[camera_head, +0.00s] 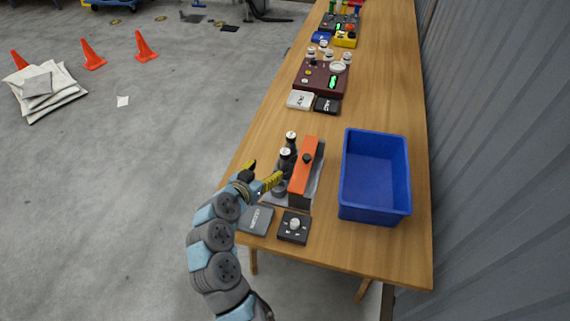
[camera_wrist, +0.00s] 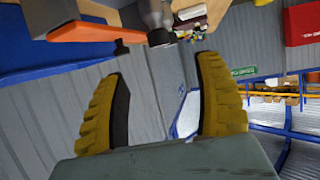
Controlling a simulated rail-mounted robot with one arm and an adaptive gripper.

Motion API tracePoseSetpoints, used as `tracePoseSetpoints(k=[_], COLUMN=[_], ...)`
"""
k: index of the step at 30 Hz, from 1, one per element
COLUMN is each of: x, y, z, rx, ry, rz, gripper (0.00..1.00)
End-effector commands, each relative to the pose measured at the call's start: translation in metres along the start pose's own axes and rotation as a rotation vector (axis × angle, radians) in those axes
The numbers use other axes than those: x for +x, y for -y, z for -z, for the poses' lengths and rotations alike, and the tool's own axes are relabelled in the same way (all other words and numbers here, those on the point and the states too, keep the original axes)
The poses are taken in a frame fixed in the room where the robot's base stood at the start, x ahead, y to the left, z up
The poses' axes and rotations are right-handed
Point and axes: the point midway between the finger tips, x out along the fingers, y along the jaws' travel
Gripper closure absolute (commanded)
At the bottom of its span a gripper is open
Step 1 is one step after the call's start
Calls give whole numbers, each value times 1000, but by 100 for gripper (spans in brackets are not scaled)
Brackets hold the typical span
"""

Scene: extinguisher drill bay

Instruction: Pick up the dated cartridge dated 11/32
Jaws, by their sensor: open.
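My gripper (camera_head: 263,171) is open at the left edge of the wooden table, its yellow fingers pointing toward the cartridges. In the wrist view, the gap between the fingers (camera_wrist: 158,85) is empty. Two dark cartridges with pale tops, one farther back (camera_head: 291,139) and one nearer (camera_head: 285,155), stand upright just beyond the fingers, beside an orange-topped rack (camera_head: 305,172). A grey and dark cylindrical thing (camera_wrist: 155,17) shows ahead of the fingers in the wrist view, apart from them. I cannot read 11/32 on any cartridge.
A blue bin (camera_head: 375,205) stands right of the rack. A grey flat box (camera_head: 256,219) and a black box with a knob (camera_head: 293,228) lie at the near end. Small white (camera_head: 300,99) and black (camera_head: 327,105) boxes lie farther back, with bare tabletop between.

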Motion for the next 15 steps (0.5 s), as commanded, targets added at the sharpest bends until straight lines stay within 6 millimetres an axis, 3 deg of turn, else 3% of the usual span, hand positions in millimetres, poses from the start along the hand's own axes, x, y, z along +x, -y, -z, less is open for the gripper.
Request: tracePoseSetpoints(k=[15], x=[64], y=[0], z=[0], rx=[1], ry=[2], rz=[-1], gripper=[31])
